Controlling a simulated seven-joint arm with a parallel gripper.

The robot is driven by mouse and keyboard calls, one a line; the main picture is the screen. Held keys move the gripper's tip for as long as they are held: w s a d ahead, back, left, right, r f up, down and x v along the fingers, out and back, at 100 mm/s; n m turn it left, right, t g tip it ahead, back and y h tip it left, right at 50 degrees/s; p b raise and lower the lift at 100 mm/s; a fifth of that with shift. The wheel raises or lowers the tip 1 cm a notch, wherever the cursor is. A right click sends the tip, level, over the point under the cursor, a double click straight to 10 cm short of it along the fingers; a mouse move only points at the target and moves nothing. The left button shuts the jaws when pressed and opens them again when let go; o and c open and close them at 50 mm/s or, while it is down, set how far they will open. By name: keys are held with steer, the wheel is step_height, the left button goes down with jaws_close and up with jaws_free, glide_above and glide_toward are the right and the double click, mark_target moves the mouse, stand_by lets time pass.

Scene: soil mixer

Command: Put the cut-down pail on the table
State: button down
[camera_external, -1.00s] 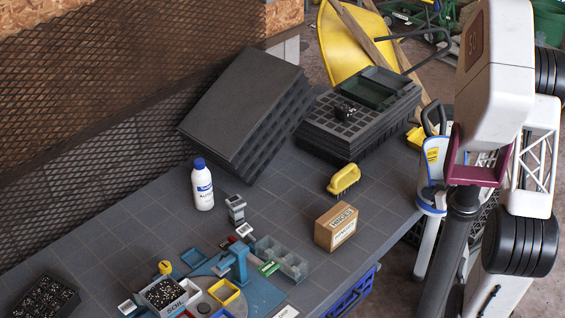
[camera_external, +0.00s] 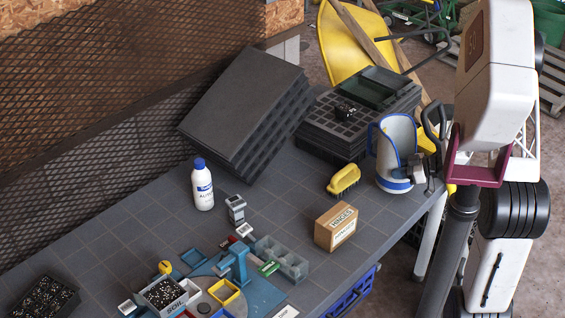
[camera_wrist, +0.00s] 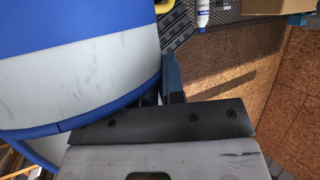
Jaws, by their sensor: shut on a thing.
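The cut-down pail (camera_external: 397,140) is white with a blue rim and blue band, with one side cut away. It is roughly upright over the table's right end, beside the yellow brush. I cannot tell whether its base touches the table (camera_external: 290,195). My gripper (camera_external: 415,168) is shut on the pail's right side, with the arm reaching in from the right. In the wrist view the pail (camera_wrist: 75,75) fills the left side, close against the gripper's finger (camera_wrist: 173,80). The pail hides the fingertips in part.
A yellow brush (camera_external: 343,179) and a cardboard box (camera_external: 336,227) stand left of the pail. Black trays (camera_external: 335,140) are stacked behind it. A white bottle (camera_external: 203,188) stands further left. Bare table lies between bottle and brush.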

mark_target(400, 155)
steer(key=w, duration=0.2)
steer(key=w+d, duration=0.1)
steer(key=w, duration=0.2)
steer(key=w+d, duration=0.1)
steer(key=w, duration=0.2)
steer(key=shift+w+d+r, duration=0.1)
steer(key=shift+r, duration=0.2)
steer(key=shift+f, duration=0.1)
steer(key=shift+f, duration=2)
steer(key=c, duration=1.2)
jaws_free()
steer(key=shift+r, duration=0.5)
steer(key=shift+d+r, duration=0.2)
steer(key=shift+d, duration=0.1)
steer(key=v, duration=1.1)
steer(key=shift+d+r, duration=0.1)
steer(key=shift+d, duration=0.1)
